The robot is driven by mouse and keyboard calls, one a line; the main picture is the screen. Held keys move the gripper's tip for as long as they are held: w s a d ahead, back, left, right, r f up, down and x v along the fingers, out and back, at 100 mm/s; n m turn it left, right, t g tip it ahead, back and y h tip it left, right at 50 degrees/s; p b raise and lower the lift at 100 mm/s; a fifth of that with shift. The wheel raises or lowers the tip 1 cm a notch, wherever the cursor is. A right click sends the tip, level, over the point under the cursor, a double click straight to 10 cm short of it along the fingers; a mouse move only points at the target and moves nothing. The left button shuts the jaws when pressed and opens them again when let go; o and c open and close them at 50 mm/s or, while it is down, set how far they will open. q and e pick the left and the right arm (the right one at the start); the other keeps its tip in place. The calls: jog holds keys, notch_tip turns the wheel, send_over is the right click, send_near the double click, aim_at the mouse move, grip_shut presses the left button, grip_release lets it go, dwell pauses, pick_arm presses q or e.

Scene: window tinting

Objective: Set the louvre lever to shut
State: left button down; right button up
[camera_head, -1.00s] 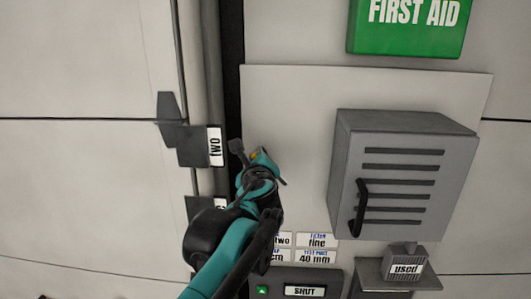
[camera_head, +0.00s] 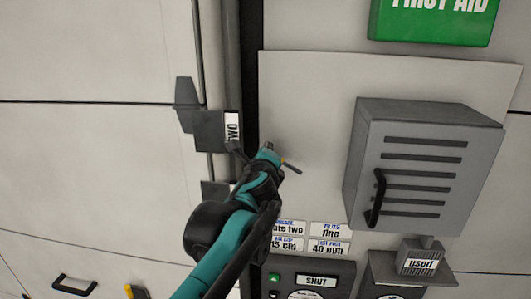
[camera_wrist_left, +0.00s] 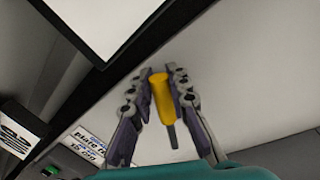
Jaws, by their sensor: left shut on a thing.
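My left gripper (camera_head: 272,152) is in front of the pale wall panel, left of the grey louvred box. In the left wrist view its fingers (camera_wrist_left: 161,85) are shut on a yellow-handled tool (camera_wrist_left: 162,98) with a thin dark shaft. A black curved handle (camera_head: 376,198), possibly the louvre lever, stands on the front left of the louvred box (camera_head: 425,165), well apart from the gripper. A "SHUT" label (camera_head: 316,281) sits on the dark panel below. Whether a lever is there is unclear. My right gripper is not in view.
A dark bracket marked "two" (camera_head: 210,131) juts out just left of my gripper. Small white labels (camera_head: 328,238) lie below it. A "used" block (camera_head: 420,257) stands on a shelf at lower right. A green first aid box (camera_head: 432,22) is above. The pale panel (camera_head: 305,105) is clear.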

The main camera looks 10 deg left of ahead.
pick_arm(q)
jog(key=c, duration=1.4)
grip_release()
jog(key=shift+f, duration=0.15)
jog(key=s, duration=0.4)
jog(key=s+r, duration=0.1)
jog(key=s, duration=0.3)
jog(key=s+d+r, duration=0.1)
jog(key=s, duration=0.2)
jog(key=shift+s, duration=0.4)
